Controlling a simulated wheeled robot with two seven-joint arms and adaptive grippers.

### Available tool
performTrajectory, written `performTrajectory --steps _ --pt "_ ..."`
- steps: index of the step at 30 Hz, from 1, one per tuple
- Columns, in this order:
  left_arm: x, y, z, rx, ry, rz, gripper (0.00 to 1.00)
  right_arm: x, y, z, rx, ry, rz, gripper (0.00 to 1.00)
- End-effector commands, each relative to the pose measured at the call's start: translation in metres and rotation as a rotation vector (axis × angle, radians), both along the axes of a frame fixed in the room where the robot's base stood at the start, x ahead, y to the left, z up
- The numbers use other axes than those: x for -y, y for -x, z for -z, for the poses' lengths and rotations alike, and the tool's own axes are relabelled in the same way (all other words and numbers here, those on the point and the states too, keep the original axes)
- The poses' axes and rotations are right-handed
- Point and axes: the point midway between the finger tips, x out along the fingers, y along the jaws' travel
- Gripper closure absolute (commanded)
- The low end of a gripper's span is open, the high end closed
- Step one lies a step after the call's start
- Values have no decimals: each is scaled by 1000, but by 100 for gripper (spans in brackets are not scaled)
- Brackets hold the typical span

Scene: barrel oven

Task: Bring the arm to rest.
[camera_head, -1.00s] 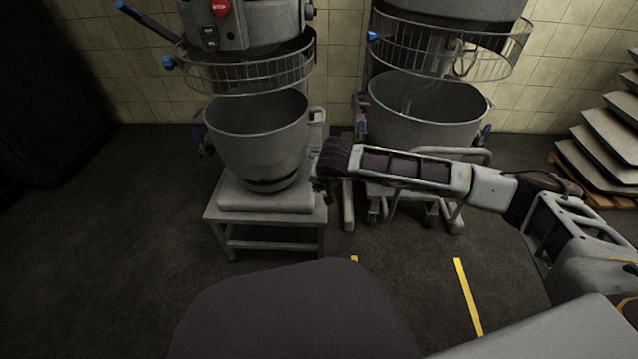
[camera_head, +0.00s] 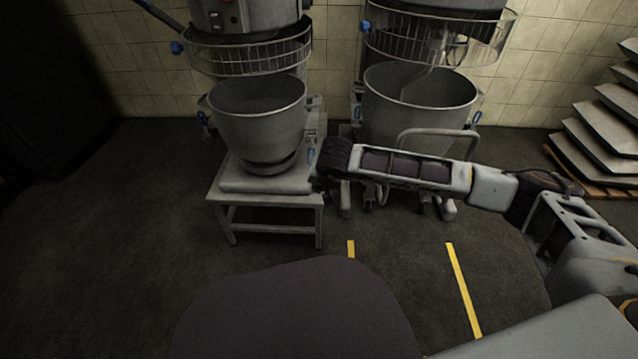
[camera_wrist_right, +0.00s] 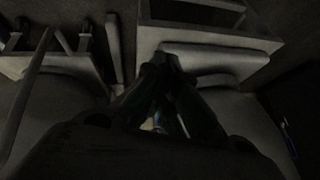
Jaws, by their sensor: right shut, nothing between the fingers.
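My right arm comes in from the right in the head view and reaches across in front of the mixers. Its gripper (camera_head: 318,180) is at the arm's left end, beside the right edge of the left mixer's stand, and shows only small and dark. In the right wrist view its dark fingers (camera_wrist_right: 168,58) come together at the tips, shut with nothing between them. Whether the gripper touches the stand cannot be told. My left arm and gripper are not in view.
A left mixer with a grey bowl (camera_head: 258,112) stands on a low metal table (camera_head: 265,202). A larger mixer bowl (camera_head: 420,100) is behind my arm. Stacked trays (camera_head: 600,130) stand at right. Dark floor (camera_head: 120,240) is clear at left; yellow lines (camera_head: 462,290) mark it.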

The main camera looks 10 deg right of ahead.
Motion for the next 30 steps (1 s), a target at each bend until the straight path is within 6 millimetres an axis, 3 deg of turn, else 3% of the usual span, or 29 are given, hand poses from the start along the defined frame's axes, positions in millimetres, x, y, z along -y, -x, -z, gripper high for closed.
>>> performTrajectory --steps 14,19,23,30 --pt "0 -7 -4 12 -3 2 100 0 0 0 0 0 0 100" --pt "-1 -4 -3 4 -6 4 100 -10 5 2 -12 -36 -6 100" --pt "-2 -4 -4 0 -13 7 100 -36 17 6 -43 -134 -15 100" --pt "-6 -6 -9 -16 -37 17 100 -122 62 2 -172 -490 -17 100"
